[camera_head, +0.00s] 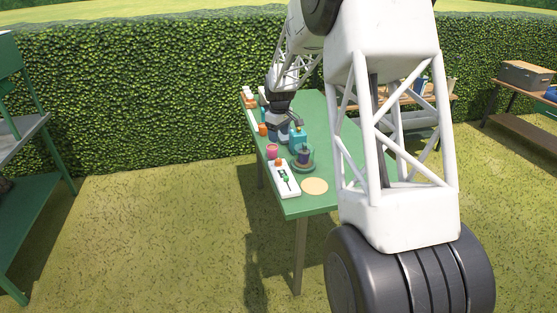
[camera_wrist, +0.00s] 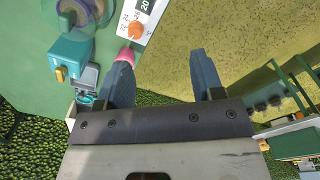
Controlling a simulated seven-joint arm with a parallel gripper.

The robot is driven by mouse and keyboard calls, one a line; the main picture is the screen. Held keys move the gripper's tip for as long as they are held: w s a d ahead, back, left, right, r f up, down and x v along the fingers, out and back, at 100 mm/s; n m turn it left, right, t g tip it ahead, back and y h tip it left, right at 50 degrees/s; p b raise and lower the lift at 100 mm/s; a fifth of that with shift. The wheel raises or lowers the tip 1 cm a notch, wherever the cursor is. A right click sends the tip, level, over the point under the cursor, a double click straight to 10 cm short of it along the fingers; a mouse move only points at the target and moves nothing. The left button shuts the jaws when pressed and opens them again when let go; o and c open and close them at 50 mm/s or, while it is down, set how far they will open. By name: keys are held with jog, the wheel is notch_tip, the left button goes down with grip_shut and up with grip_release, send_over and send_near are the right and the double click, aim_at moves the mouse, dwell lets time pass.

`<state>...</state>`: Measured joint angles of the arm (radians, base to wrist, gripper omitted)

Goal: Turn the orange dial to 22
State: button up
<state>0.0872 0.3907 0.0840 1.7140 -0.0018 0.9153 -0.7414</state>
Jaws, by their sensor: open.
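The orange dial (camera_wrist: 136,30) sits on a white panel (camera_wrist: 155,18) at the top of the wrist view, with small printed numbers beside it. Part of a dark display with white digits, perhaps 20, shows next to it; the panel is cut off by the frame edge. In the head view my gripper (camera_head: 279,130) is over the table beyond the panel.
A pink cup (camera_wrist: 126,55) stands between the dial and my left finger in the wrist view. The hedge runs behind the table.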

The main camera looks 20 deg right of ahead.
jog(key=n, duration=0.1)
send_over(279, 160)
notch_tip(279, 160, down, 10)
jog(key=shift+a+f, duration=0.1)
jog(key=shift+f, duration=3.8)
jog(key=c, duration=0.9)
